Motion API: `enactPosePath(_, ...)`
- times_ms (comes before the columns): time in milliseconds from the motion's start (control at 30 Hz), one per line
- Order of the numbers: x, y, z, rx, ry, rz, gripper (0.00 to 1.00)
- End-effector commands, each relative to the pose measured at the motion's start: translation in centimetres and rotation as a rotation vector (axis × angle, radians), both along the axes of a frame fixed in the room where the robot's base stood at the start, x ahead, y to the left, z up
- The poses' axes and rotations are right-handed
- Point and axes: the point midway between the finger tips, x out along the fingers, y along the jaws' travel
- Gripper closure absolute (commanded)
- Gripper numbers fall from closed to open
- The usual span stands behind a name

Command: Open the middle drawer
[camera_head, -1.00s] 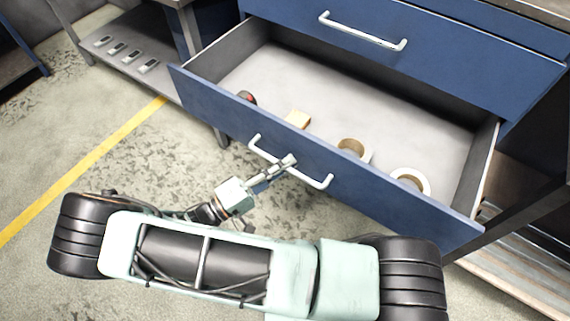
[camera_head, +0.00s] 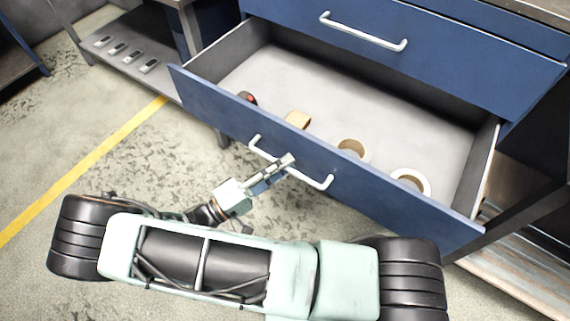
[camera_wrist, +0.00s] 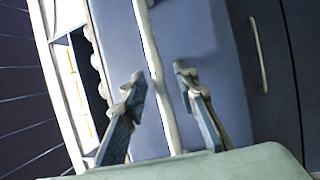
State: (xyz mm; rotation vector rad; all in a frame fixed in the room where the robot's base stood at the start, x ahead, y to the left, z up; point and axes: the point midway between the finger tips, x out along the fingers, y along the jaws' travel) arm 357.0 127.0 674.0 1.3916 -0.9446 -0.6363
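The drawer (camera_head: 335,172) with a blue front and grey inside is pulled far out, with a closed blue drawer front (camera_head: 450,48) above it. Its pale bar handle (camera_head: 320,182) is on the front and also shows in the wrist view (camera_wrist: 149,40). My gripper (camera_head: 290,160) is at the middle of this handle. In the wrist view my gripper's fingers (camera_wrist: 158,73) stand apart on either side of the bar, with visible gaps. Another bar handle (camera_wrist: 258,55) on a blue front is at the right of that view.
The drawer holds a red and black item (camera_head: 247,98), a tan block (camera_head: 298,119) and two rolls (camera_head: 411,181). A low grey shelf (camera_head: 112,40) with several small items is at left. Open floor (camera_head: 90,140) with a yellow line lies left of the drawer.

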Motion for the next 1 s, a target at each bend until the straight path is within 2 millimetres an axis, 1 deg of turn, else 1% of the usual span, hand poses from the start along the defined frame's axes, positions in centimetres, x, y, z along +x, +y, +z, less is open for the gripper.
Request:
enactPosePath(167, -1.5, 2.6, -0.6, 0.005, 0.001, 0.005, 0.73)
enactPosePath(400, -4.1, 7.0, -1.5, 0.003, 0.0, 0.004, 0.73)
enactPosePath(500, -4.9, 8.3, -1.8, 0.002, 0.001, 0.003, 0.73)
enactPosePath(600, -5.5, 9.1, -1.9, 0.0, 0.001, 0.003, 0.73)
enactPosePath(700, -5.7, 9.6, -2.0, 0.001, 0.001, 0.002, 0.73)
enactPosePath(1000, -5.8, 9.7, -2.0, 0.001, 0.001, 0.001, 0.73)
